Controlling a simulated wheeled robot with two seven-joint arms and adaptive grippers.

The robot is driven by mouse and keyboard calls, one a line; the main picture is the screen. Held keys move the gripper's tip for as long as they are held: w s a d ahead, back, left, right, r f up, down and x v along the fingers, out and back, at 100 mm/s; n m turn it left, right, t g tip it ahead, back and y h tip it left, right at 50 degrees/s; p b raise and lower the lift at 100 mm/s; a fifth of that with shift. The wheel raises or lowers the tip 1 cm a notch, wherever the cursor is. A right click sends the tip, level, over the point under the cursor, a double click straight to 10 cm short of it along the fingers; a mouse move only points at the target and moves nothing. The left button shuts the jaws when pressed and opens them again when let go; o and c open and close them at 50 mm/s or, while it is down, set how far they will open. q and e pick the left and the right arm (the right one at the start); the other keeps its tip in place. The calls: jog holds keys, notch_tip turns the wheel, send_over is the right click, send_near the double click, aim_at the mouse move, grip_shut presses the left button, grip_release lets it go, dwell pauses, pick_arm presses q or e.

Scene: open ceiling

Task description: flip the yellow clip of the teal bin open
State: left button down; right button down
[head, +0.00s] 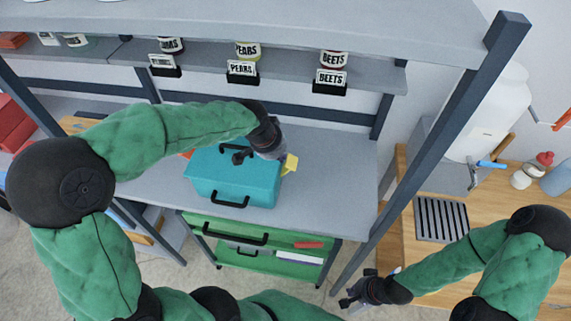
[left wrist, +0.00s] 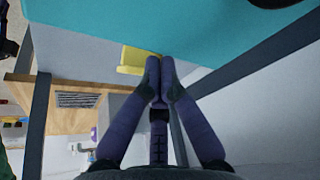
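The teal bin (head: 232,182) sits on the grey shelf with its lid on. Its yellow clip (head: 290,163) sticks out from the bin's right side, and it also shows in the left wrist view (left wrist: 136,58) beside the teal edge. My left gripper (head: 272,152) is at the bin's right end, close to the clip. In the left wrist view its fingertips (left wrist: 160,68) are together just right of the clip; whether they touch it I cannot tell. My right gripper (head: 352,300) hangs low at the right, far from the bin; its finger opening is unclear.
Labelled cans (head: 333,68) stand on the upper shelf behind the bin. A green drawer unit (head: 222,250) is below the shelf. A dark post (head: 440,140) rises right of the bin. The grey shelf (head: 340,170) is clear between bin and post.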

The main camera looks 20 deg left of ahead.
pick_arm(q)
jog(key=shift+w+d+f, duration=0.2)
jog(key=shift+d, duration=0.55)
jog(key=shift+r, duration=0.1)
dwell(0.3)
notch_tip(320, 180, up, 7)
jog(key=a+p, duration=0.1)
jog(key=p, duration=0.4)
jog(key=shift+s, duration=0.15)
dwell(0.5)
jog(key=shift+a, duration=0.1)
dwell(0.4)
